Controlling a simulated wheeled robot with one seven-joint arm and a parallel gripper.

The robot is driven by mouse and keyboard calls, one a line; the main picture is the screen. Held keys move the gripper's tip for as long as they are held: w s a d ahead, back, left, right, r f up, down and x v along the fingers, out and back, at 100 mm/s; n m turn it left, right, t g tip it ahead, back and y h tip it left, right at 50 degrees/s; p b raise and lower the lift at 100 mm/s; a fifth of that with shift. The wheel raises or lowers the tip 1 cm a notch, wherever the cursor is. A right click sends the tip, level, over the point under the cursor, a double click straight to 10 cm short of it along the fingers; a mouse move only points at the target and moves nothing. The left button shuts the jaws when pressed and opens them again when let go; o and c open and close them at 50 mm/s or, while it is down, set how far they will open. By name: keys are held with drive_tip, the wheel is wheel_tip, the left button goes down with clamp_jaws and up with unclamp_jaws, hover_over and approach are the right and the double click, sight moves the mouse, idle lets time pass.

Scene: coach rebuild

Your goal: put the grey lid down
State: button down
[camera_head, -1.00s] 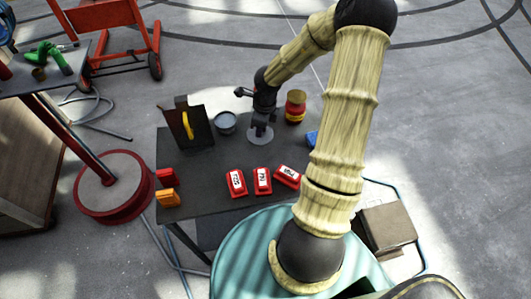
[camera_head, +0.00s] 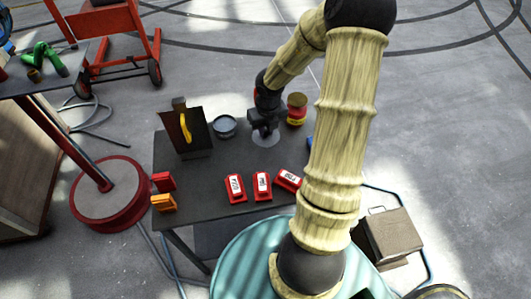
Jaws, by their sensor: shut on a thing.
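The grey lid (camera_head: 266,140) is a flat round disc directly under my gripper (camera_head: 265,129), over the dark table (camera_head: 215,171). My gripper points down and is shut on the lid at its top. I cannot tell whether the lid touches the table top or hangs just above it. A round grey tin (camera_head: 225,126) stands to the left of the lid, apart from it.
A red jar with a yellow-brown top (camera_head: 297,109) stands close to the right of my gripper. A dark upright holder with a yellow handle (camera_head: 186,127) stands left. Several red labelled blocks (camera_head: 262,186) line the front. Table between lid and blocks is clear.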

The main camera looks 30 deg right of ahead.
drive_tip(key=b, duration=0.2)
hover_over(266, 154)
wheel_tip(266, 154, down, 6)
drive_tip(key=shift+s, duration=0.1)
drive_tip(key=shift+f+b, duration=0.5)
drive_tip(key=shift+f, duration=1.35)
drive_tip(key=shift+f, duration=0.1)
drive_tip(key=c, duration=1.3)
unclamp_jaws()
drive_tip(key=r+p, duration=0.1)
drive_tip(key=r, duration=0.3)
drive_tip(key=s+r+p, duration=0.1)
drive_tip(key=r, duration=0.3)
drive_tip(key=r+p, duration=0.2)
drive_tip(key=r, duration=0.2)
drive_tip(key=shift+s+a+r, duration=0.1)
drive_tip(key=shift+s, duration=0.1)
